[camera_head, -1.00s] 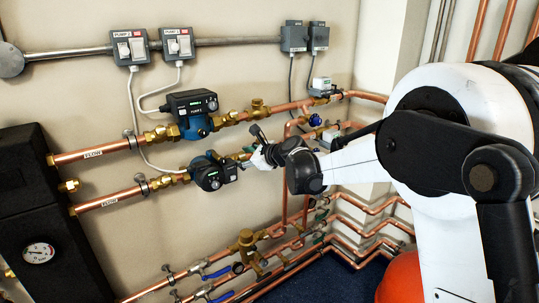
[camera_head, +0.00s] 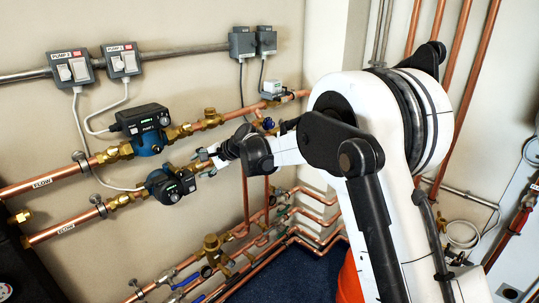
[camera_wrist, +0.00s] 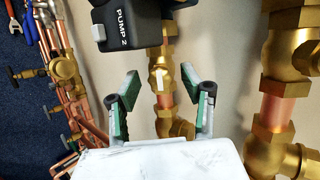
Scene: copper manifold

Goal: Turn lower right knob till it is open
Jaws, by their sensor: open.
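My gripper (camera_head: 204,160) is open and empty in front of the lower copper pipe, just right of the lower pump (camera_head: 171,186). In the wrist view its green-padded fingers (camera_wrist: 159,78) are spread apart. A brass valve fitting (camera_wrist: 161,76) with a pale slot-like mark shows between and beyond them, apparently untouched. The body labelled PUMP 2 (camera_wrist: 133,22) is above it in that picture. A blue knob (camera_head: 267,123) shows on the right, next to my arm. My arm hides the right end of the lower pipe, and I cannot tell which part is the lower right knob.
The upper pump (camera_head: 148,130) and its pipe run above the gripper. Switch boxes (camera_head: 123,60) and trailing cables are on the wall. Below are blue-handled valves (camera_head: 187,281) and low copper pipes. In the wrist view, large brass fittings (camera_wrist: 284,88) stand close on the right.

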